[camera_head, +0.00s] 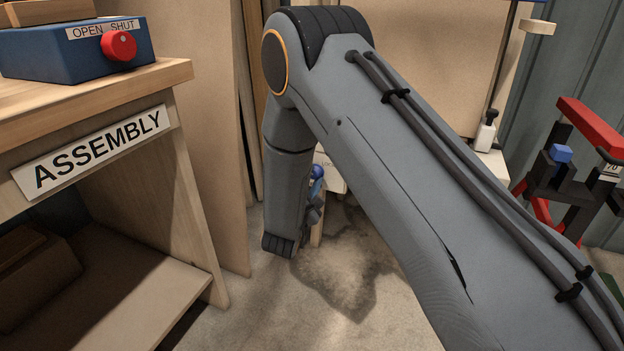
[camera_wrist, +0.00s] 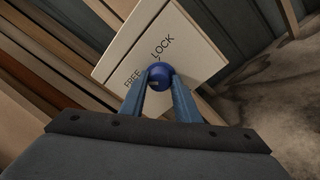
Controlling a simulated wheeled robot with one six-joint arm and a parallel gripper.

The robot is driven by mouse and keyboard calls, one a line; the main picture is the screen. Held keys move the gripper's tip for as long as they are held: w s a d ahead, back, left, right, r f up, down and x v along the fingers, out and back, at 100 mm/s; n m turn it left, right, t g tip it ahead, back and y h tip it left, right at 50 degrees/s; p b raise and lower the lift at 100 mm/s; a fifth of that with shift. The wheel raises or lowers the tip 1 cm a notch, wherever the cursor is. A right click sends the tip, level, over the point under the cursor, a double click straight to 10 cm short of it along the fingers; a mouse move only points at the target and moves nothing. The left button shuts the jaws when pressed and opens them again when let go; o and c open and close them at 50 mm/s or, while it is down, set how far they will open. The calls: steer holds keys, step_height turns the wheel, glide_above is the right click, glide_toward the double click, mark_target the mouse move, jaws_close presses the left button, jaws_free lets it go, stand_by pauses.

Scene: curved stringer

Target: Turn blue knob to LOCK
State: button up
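The blue knob (camera_wrist: 160,74) is round and sits on a white panel (camera_wrist: 183,28) lettered FREE and LOCK. In the wrist view FREE is left of the knob and LOCK is above it. My gripper (camera_wrist: 161,82) has its two blue fingers on either side of the knob, and they appear closed on it. A small pale mark shows on the knob's lower left; I cannot tell for sure which word the knob points to. In the head view the knob (camera_head: 318,171) and panel (camera_head: 336,180) are partly hidden by my arm.
At left a wooden bench (camera_head: 150,85) labelled ASSEMBLY holds a blue box (camera_head: 75,55) with a red knob (camera_head: 118,45), marked OPEN and SHUT. A red and black fixture (camera_head: 580,175) stands at right. Concrete floor (camera_head: 260,320) is clear below my arm.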

steer(key=c, duration=0.5)
steer(key=shift+o, duration=0.2)
steer(key=m+p, duration=0.3)
steer(key=shift+m, duration=0.4)
steer(key=m+h+p, duration=0.1)
steer(key=m+p, duration=0.1)
steer(key=m, duration=0.2)
steer(key=shift+a+f+m+t, duration=0.1)
steer(key=shift+m+t, duration=0.3)
steer(key=m+p, duration=0.2)
steer(key=m, duration=0.4)
steer(key=shift+f+h, duration=0.1)
steer(key=shift+h, duration=0.2)
steer(key=shift+a+m+h+p, duration=0.15)
steer(key=shift+m+h+p, duration=0.4)
steer(key=shift+m, duration=1.85)
